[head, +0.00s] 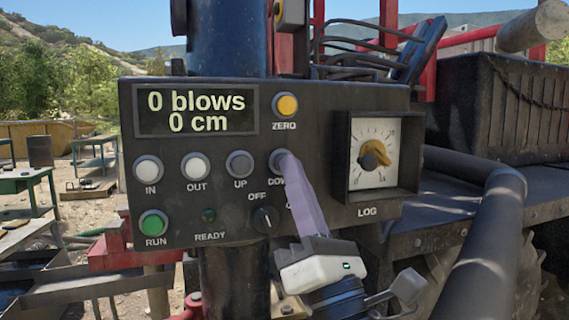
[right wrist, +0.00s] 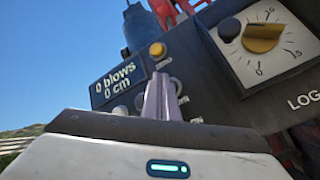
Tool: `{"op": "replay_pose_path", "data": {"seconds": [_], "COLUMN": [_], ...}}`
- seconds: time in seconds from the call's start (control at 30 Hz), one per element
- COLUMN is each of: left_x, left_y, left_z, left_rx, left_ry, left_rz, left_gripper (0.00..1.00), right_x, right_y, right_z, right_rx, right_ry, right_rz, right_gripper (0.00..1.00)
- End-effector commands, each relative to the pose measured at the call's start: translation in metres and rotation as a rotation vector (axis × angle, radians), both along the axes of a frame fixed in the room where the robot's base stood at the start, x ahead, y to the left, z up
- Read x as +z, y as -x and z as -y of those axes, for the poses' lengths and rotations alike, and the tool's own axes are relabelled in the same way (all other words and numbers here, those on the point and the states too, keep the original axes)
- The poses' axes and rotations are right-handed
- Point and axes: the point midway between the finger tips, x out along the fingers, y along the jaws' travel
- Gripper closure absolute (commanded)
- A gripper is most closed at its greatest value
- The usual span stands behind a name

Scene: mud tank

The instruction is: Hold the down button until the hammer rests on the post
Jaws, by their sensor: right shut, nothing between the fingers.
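The black control panel (head: 225,225) carries the DOWN button (head: 276,160), a round grey button at its right of centre. My right gripper (head: 287,158) is shut and empty, its pale purple fingers reaching up from below. Its fingertips are at the DOWN button and cover part of it and its label. I cannot tell whether the button is pressed in. In the right wrist view the closed fingers (right wrist: 161,85) overlap the button. The display (head: 197,110) reads 0 blows, 0 cm. Neither hammer nor post can be made out. My left gripper is out of view.
The UP button (head: 239,164) is just left of DOWN, the yellow ZERO button (head: 287,105) above. An OFF switch (head: 265,219) sits below, close to my fingers. The LOG dial box (head: 376,155) juts out at right. A dark blue cylinder (head: 227,38) stands behind the panel.

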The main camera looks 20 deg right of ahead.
Motion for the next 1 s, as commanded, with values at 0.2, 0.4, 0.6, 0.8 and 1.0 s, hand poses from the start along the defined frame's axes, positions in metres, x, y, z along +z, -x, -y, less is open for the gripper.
{"op": "replay_pose_path", "data": {"seconds": [0.2, 0.4, 0.6, 0.8, 1.0], "left_x": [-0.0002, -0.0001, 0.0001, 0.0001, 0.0], "left_y": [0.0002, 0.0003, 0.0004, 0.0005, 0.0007], "left_z": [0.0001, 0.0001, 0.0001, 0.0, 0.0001], "left_rx": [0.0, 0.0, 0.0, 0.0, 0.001], "left_ry": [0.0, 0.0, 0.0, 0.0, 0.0], "left_rz": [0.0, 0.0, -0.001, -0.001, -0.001], "left_gripper": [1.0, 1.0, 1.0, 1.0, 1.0], "right_x": [0.0, 0.0001, 0.0002, 0.0, 0.0], "right_y": [0.0, -0.0016, -0.0079, -0.0086, -0.0089], "right_z": [0.0, -0.0001, -0.0001, -0.0002, -0.0002], "right_rx": [0.0, 0.0, -0.001, 0.0, 0.0], "right_ry": [0.0, 0.0, 0.001, 0.0, 0.0], "right_rz": [0.0, 0.0, 0.0, 0.0, 0.0], "right_gripper": [1.0, 1.0, 1.0, 1.0, 1.0]}}
